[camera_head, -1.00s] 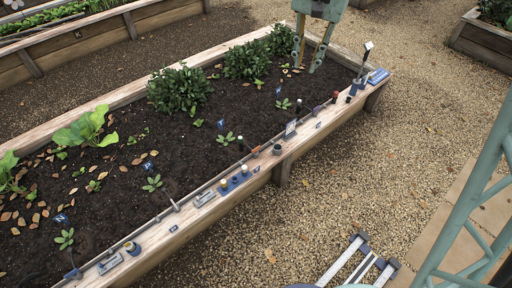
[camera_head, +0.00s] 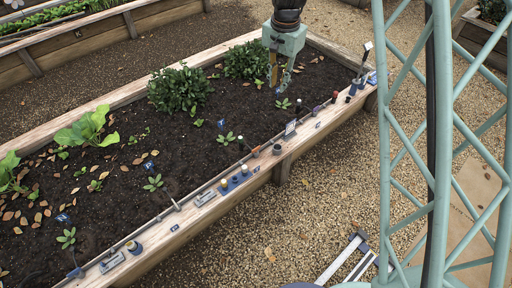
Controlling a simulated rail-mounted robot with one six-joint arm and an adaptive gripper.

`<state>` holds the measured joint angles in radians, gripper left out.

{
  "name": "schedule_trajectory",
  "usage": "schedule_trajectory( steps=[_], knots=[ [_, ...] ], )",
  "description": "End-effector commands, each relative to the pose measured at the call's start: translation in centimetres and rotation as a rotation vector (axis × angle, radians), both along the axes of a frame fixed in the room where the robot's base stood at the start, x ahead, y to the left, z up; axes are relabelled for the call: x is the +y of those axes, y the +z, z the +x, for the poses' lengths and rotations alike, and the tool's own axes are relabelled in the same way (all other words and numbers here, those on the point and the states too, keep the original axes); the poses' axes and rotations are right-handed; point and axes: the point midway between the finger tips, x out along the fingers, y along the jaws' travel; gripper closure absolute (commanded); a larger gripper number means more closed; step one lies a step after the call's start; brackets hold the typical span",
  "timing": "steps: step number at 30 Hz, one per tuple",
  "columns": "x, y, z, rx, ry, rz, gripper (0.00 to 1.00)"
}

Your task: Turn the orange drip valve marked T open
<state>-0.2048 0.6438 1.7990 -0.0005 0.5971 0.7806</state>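My gripper (camera_head: 279,84) hangs fingers-down above the soil at the far right part of the raised bed. Its fingers look apart, with nothing seen between them. A small orange-brown fitting (camera_head: 256,151) sits on the bed's front edge, in front of and below my gripper in the picture. It may be the drip valve, but it is too small to read a T or to tell how its handle is turned. My gripper is well clear of it.
The front plank (camera_head: 148,252) carries several small fittings, including a blue base with pale knobs (camera_head: 234,181), a grey bracket (camera_head: 204,197) and an upright sign (camera_head: 290,129). Leafy bushes (camera_head: 180,89) stand behind.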

Motion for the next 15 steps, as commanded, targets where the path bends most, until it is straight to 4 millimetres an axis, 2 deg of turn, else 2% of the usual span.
schedule_trajectory(
  steps=[1, 15],
  knots=[
    [0.4, -1.2, 0.5, 0.006, -0.008, 0.000, 0.81],
    [3.6, -11.3, 3.8, 0.041, -0.088, 0.001, 0.81]
  ],
)
